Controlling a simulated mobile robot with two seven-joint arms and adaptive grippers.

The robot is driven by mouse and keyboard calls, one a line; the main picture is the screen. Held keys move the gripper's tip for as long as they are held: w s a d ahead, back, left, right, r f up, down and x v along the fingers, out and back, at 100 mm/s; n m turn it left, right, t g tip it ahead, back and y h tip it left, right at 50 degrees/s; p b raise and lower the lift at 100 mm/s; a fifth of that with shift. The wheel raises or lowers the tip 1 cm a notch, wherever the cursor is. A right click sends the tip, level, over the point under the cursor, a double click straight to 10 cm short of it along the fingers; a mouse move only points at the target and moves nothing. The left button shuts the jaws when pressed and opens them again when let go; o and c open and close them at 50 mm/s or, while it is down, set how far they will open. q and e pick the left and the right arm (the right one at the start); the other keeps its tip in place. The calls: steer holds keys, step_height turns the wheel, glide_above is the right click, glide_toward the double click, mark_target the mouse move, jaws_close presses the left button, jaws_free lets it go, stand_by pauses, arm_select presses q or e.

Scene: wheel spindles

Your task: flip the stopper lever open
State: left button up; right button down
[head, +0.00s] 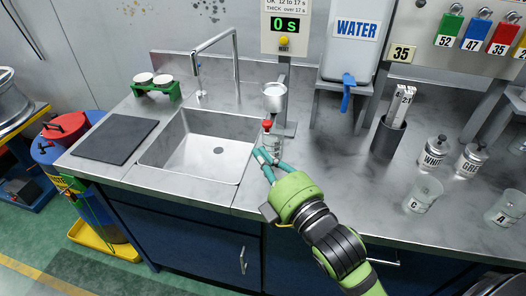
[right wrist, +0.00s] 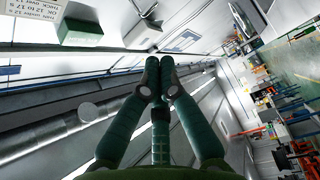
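A small metal cup (head: 274,97) is held on a stand at the back, right of the sink. Just below it is a small red-tipped part (head: 267,124), which looks like the stopper lever; its exact position is too small to tell. My right gripper (head: 266,154) is just in front of and below the red part, apart from it. In the right wrist view the fingers of my right gripper (right wrist: 158,78) meet at their tips, with nothing visible between them. The lever cannot be made out in the right wrist view. My left gripper is not in view.
A timer box (head: 287,30) reading 0 s is above the cup. A water tank (head: 352,40) with a blue tap stands to the right. The sink (head: 200,150) is to the left. Jars (head: 433,152) and glass beakers (head: 422,195) stand on the right counter.

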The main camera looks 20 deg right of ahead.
steer(key=f+x, duration=0.1)
steer(key=x, duration=0.8)
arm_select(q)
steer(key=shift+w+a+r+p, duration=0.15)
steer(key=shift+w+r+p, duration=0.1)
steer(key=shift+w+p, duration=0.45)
arm_select(e)
steer(key=d, duration=0.4)
steer(key=shift+s, duration=0.2)
steer(key=shift+a, duration=0.1)
